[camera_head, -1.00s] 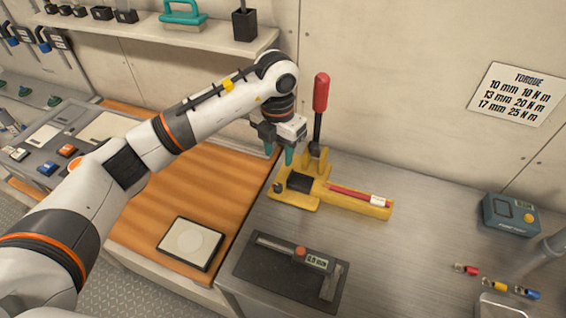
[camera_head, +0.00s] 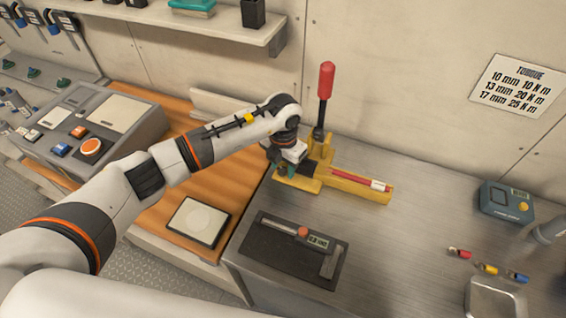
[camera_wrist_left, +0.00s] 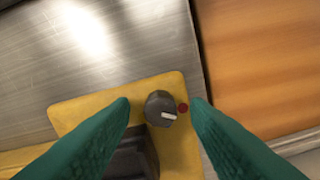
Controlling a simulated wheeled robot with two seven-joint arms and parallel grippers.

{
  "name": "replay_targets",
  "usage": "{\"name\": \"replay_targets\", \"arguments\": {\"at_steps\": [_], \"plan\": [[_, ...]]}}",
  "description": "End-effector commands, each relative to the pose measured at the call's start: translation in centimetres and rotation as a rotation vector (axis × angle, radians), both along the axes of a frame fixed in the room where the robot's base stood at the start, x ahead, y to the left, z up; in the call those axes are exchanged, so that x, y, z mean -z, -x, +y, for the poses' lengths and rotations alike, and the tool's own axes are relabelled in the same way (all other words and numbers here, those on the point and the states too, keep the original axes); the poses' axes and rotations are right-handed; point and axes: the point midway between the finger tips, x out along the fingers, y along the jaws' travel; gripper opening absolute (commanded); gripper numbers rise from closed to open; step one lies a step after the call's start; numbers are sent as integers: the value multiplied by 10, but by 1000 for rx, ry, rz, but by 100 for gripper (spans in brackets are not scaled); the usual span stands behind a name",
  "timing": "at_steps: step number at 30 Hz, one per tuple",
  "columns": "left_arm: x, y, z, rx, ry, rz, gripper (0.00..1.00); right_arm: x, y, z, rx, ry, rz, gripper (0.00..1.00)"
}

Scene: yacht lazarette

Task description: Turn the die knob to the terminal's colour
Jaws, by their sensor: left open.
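The dark grey die knob (camera_wrist_left: 158,104) sits on the yellow base of the crimping tool in the left wrist view. Its white mark points right, and a red dot (camera_wrist_left: 183,107) lies just beside it on the base. My left gripper (camera_wrist_left: 162,104) is open, its green fingers on either side of the knob; contact cannot be told. In the head view the left gripper (camera_head: 284,172) hides the knob. The yellow crimping tool (camera_head: 350,189) has a red-gripped lever standing upright. Three terminals lie at the right: red (camera_head: 459,253), yellow (camera_head: 488,268), blue (camera_head: 517,277). My right gripper is not shown.
A caliper (camera_head: 303,233) lies on a dark mat (camera_head: 255,262) in front of the tool. A metal tray (camera_head: 494,291) and a teal meter (camera_head: 506,201) stand right. A white-topped pad (camera_head: 198,221) lies on the wooden surface. A shelf (camera_head: 225,28) hangs above.

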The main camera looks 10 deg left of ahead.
Motion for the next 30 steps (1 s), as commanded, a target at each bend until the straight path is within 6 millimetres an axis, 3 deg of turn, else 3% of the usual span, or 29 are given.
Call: {"name": "replay_targets", "arguments": {"at_steps": [6,14,23,30], "plan": [[0,0,0,0,0,0,43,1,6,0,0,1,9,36],[0,0,0,-1,0,0,0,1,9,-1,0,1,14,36],[2,0,1,30,-2,-1,0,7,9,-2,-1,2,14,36],[4,-1,0,160,-2,-3,0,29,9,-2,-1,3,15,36]]}}
